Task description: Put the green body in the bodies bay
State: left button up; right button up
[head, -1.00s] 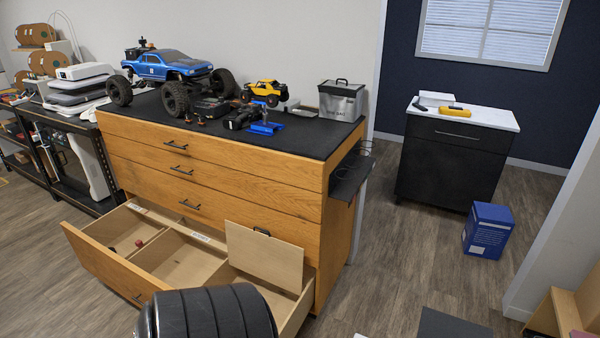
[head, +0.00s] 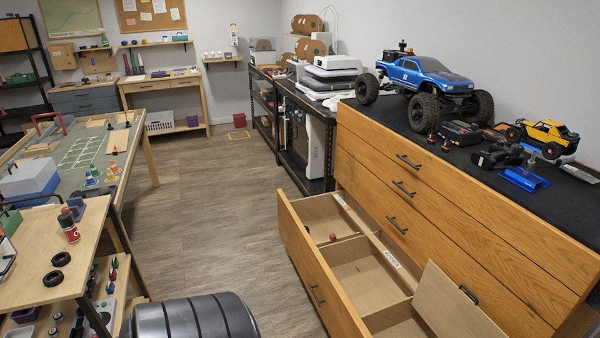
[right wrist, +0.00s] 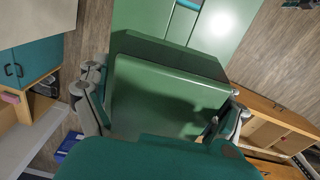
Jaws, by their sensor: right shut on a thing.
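The green body (right wrist: 165,85) fills the middle of the right wrist view. My right gripper (right wrist: 160,112) is shut on it, with a grey finger at each side. The head view does not show the green body or either gripper. In the head view, the open bottom drawer (head: 308,267) of the wooden cabinet has several bays with small white labels. The labels are too small to read, so I cannot tell which is the bodies bay. The far bay holds a small red thing (head: 333,237). The middle bay (head: 368,278) looks empty. A wooden panel (head: 455,305) stands tilted at the near bay.
A blue truck (head: 430,76), a yellow car (head: 545,135) and a blue stand (head: 524,178) are on the cabinet's black top. A workbench (head: 90,222) with tyres and a red bottle (head: 68,226) stands at left. The wooden floor (head: 215,210) between is clear.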

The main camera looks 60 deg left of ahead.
aim_at(359, 299)
jog(key=i+j+u, duration=0.2)
jog(key=j, duration=0.35)
jog(key=i+j+u, duration=0.15)
jog(key=j, duration=0.4)
jog(key=i+j+u, duration=0.2)
jog(key=i+j, duration=0.15)
jog(key=j, duration=0.15)
jog(key=i+j+u, duration=0.2)
jog(key=j, duration=0.3)
jog(key=i+j+u, duration=0.15)
jog(key=i+j, duration=0.25)
